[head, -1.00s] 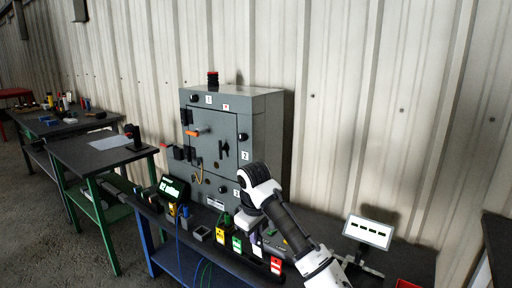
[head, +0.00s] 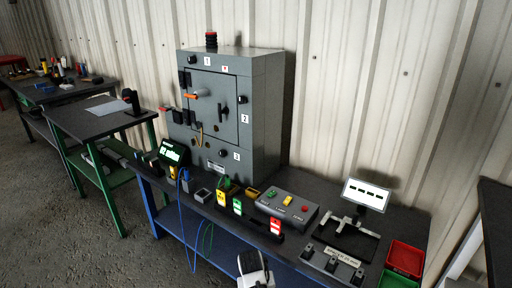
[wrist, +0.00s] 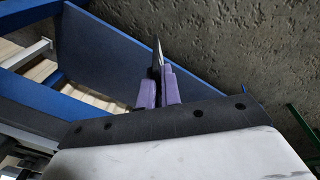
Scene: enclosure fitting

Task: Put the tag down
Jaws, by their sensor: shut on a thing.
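In the wrist view my gripper (wrist: 158,82) has its purple fingers shut on a thin tag (wrist: 157,52). I see the tag nearly edge-on, so its colour and face cannot be told. The gripper is out over the floor beside the blue bench frame, clear of any surface. In the head view only a white part of my arm shows at the bottom edge; the fingers and held tag are hidden. On the bench's front stand a yellow tag (head: 222,198), a green tag (head: 237,206) and a red tag (head: 276,227).
A grey enclosure (head: 228,110) stands at the back of the dark bench. A button box (head: 287,208), a small display (head: 366,194), a labelled holder (head: 333,262) and red (head: 406,257) and green bins lie to the right. Blue cables hang at the front.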

